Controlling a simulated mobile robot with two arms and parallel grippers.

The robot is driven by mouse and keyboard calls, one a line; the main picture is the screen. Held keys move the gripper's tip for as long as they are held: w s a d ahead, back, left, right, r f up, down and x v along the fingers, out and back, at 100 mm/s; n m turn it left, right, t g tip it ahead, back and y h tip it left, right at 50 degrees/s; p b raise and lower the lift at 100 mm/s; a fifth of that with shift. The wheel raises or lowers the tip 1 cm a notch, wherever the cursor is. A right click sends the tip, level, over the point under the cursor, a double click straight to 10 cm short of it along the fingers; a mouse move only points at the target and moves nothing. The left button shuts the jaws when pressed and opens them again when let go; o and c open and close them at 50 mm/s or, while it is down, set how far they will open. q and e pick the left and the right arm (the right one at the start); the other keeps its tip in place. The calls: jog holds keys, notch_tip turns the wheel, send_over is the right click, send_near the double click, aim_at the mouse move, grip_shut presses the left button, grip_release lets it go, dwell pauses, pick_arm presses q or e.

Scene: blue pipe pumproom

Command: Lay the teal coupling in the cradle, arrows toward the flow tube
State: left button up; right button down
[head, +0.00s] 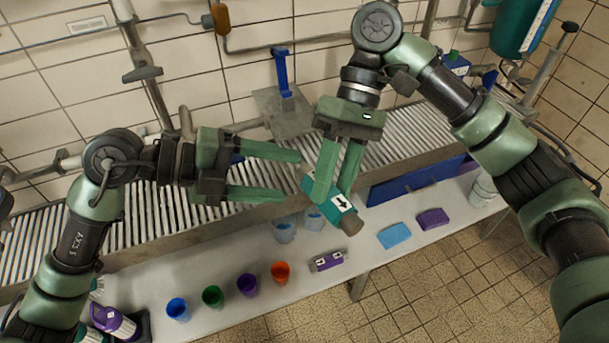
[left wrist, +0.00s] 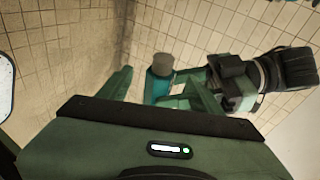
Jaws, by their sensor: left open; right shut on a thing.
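The teal coupling (head: 341,203), with a white label, a black arrow and a grey-brown end, is tilted in the air above the bench edge. My right gripper (head: 334,193) is shut on it from above. The arrow's direction is hard to read. My left gripper (head: 293,176) is open and empty, its fingers pointing right toward the coupling, just short of it. In the left wrist view the coupling (left wrist: 158,88) shows beyond the open fingers. A grey metal plate with a blue upright (head: 281,72) stands behind the grippers; I cannot tell whether it is the cradle. I cannot identify the flow tube.
A roller conveyor (head: 110,225) runs behind the bench. Several coloured cups, including an orange cup (head: 280,272), stand on the bench by a purple labelled block (head: 327,260). Light blue (head: 394,236) and purple (head: 432,218) blocks lie to the right. Pipes line the tiled wall.

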aim_at(302, 178)
pick_arm(q)
jog(key=x, duration=0.6)
jog(key=shift+d, duration=0.2)
jog(key=c, duration=1.4)
grip_shut()
pick_arm(e)
jog(key=c, duration=0.8)
grip_release()
